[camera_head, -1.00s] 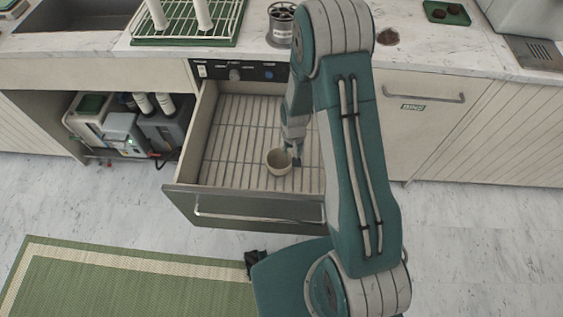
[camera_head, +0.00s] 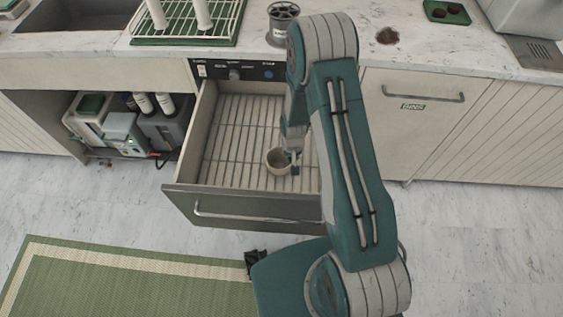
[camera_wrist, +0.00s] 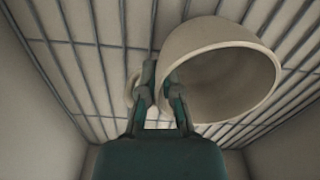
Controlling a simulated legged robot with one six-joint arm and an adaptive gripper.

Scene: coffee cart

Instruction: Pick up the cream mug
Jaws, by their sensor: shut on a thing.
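The cream mug (camera_head: 277,162) is inside the open drawer (camera_head: 190,150), toward its front right, with its mouth up in the head view. In the wrist view the mug (camera_wrist: 205,40) fills the upper right, with its open mouth toward the lower right and its handle (camera_wrist: 131,90) at the left. My gripper (camera_head: 293,160) reaches down into the drawer at the mug's right side. In the wrist view my gripper (camera_wrist: 162,82) is shut on the mug, by its wall on the handle side. I cannot tell whether the mug touches the slatted drawer floor.
The drawer front with its bar handle (camera_head: 258,218) and the drawer walls surround the mug. The counter above holds a green dish rack (camera_head: 187,40), a metal canister (camera_head: 283,22) and a small green tray (camera_head: 447,12). A green mat (camera_head: 130,285) lies on the floor.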

